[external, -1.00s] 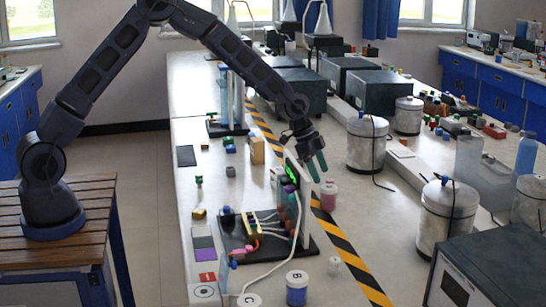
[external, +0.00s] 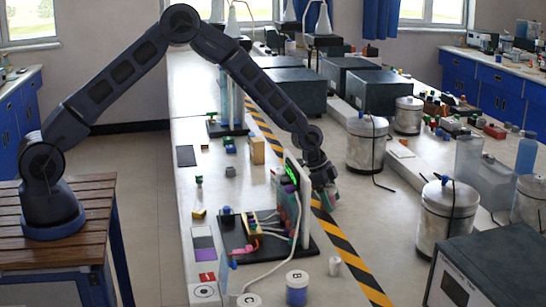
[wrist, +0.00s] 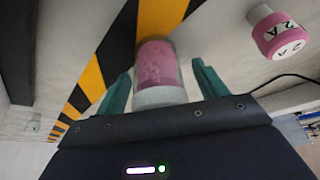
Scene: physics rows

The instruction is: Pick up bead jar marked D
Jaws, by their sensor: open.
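A jar with pink contents and a white end (wrist: 157,70) stands between the green fingers of my gripper (wrist: 161,72) in the wrist view. The fingers are open, one on each side, with a gap to the jar. No letter shows on it, so I cannot tell if it is D. In the external view my gripper (external: 328,193) is low over the bench beside the striped tape and hides this jar. A jar marked B (external: 297,289) and one marked C (external: 248,300) stand at the front of the bench.
A pink-and-white jar with an A-like mark (wrist: 279,33) is at the upper right of the wrist view. A panel with wires (external: 291,200) stands close left of my gripper. A metal canister (external: 366,145) stands to the right, and a small white item (external: 335,266) in front.

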